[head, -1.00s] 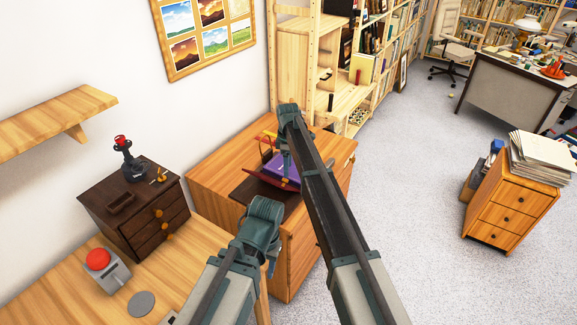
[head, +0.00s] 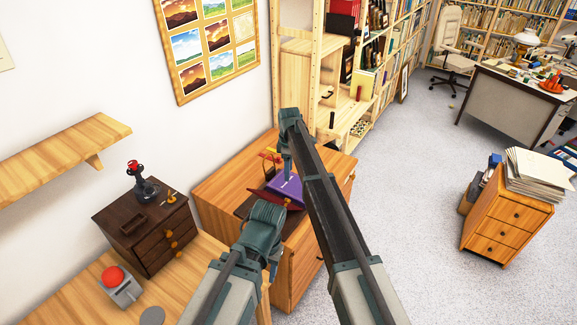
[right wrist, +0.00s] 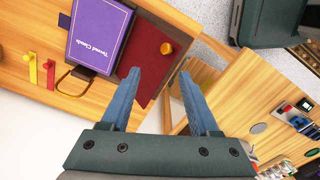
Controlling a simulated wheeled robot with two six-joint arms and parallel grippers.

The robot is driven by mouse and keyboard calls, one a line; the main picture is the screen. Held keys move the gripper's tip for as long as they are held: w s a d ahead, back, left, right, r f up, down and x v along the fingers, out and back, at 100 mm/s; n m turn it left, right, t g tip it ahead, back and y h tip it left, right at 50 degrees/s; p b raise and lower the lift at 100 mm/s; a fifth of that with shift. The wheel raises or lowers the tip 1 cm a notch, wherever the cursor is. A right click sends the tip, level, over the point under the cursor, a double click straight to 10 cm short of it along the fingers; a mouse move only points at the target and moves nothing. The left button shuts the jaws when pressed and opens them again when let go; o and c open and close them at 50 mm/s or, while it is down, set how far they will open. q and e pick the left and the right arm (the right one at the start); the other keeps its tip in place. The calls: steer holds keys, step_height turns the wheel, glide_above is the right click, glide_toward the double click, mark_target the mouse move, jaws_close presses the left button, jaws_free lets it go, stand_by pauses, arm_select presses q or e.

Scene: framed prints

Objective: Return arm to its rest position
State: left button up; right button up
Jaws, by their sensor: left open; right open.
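My right gripper (head: 287,172) hangs from the end of the long upper arm, over the wooden cabinet with the purple book. In the right wrist view its two blue fingers (right wrist: 160,85) are spread with nothing between them. The purple book (right wrist: 100,35) lies on the cabinet top beside a dark red flat piece (right wrist: 146,62) with a yellow knob; the fingers point towards the red piece, and I cannot tell the distance. My left gripper (head: 273,268) is lower and nearer, by the cabinet's near side, mostly hidden behind its own wrist; it shows no held thing.
The wooden cabinet (head: 222,186) stands against the wall beside a tall shelf (head: 307,75). A dark drawer box (head: 135,235) and a red-button device (head: 118,285) stand on the left desk. A wall shelf (head: 60,150) juts out above. Floor at right (head: 400,190) is clear.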

steer(key=s+d+m, duration=0.5)
steer(key=s, duration=0.7)
steer(key=s+d+m, duration=0.6)
steer(key=s, duration=0.7)
steer(key=s+d+m, duration=0.5)
steer(key=s, duration=0.7)
steer(key=s+a+f+n+b, duration=0.1)
steer(key=s+a+n, duration=0.1)
steer(key=a, duration=0.3)
steer(key=s+a+f+n+h+b, duration=0.1)
steer(key=s+a+n+b, duration=0.1)
steer(key=a, duration=0.4)
steer(key=shift+s+a+f, duration=0.15)
steer(key=shift+s+f, duration=0.05)
steer(key=shift+f, duration=0.2)
